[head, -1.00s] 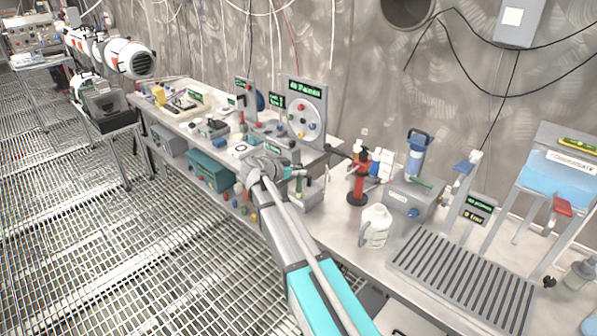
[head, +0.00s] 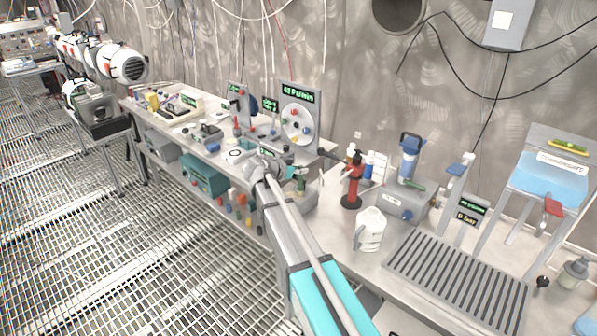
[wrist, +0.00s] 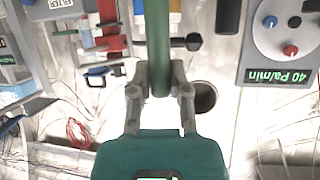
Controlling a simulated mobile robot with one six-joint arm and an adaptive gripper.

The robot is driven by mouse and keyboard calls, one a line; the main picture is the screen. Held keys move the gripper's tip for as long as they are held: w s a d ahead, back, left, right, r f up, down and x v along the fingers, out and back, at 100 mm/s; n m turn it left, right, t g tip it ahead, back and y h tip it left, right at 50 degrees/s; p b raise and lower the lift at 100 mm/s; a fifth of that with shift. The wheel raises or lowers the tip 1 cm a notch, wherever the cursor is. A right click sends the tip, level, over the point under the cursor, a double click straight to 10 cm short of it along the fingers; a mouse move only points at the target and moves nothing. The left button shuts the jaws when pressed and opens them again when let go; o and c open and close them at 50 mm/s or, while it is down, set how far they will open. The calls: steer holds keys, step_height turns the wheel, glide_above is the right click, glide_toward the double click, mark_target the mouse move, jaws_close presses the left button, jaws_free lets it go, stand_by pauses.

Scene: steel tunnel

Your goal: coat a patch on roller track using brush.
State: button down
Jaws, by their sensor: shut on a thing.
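My gripper (head: 284,171) is out over the middle of the bench. In the wrist view, its two grey fingers (wrist: 160,80) are shut on a green handle (wrist: 158,35), which runs up past the picture's top edge. I take it for the brush; its bristles do not show there. In the head view, a small green upright piece (head: 301,186) shows beside the gripper. A grey slatted track (head: 458,280), which looks like the roller track, lies flat on the bench at the front right, well apart from my gripper. No coated patch can be made out on it.
A white jug (head: 370,231) stands just left of the track. Behind it are a red-and-black tool (head: 352,183) on a stand and a grey box (head: 393,205). A dial panel (head: 299,112) stands behind my gripper.

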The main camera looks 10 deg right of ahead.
steer(key=shift+w+a, duration=0.35)
steer(key=shift+w, duration=0.1)
steer(key=shift+s+a, duration=0.1)
stand_by(0.5)
steer(key=shift+s+a+f, duration=0.1)
steer(key=shift+s+a, duration=0.45)
steer(key=shift+a, duration=0.2)
steer(key=shift+s+a, duration=0.55)
steer(key=shift+a, duration=0.2)
steer(key=shift+w+a, duration=0.3)
steer(key=shift+w, duration=0.15)
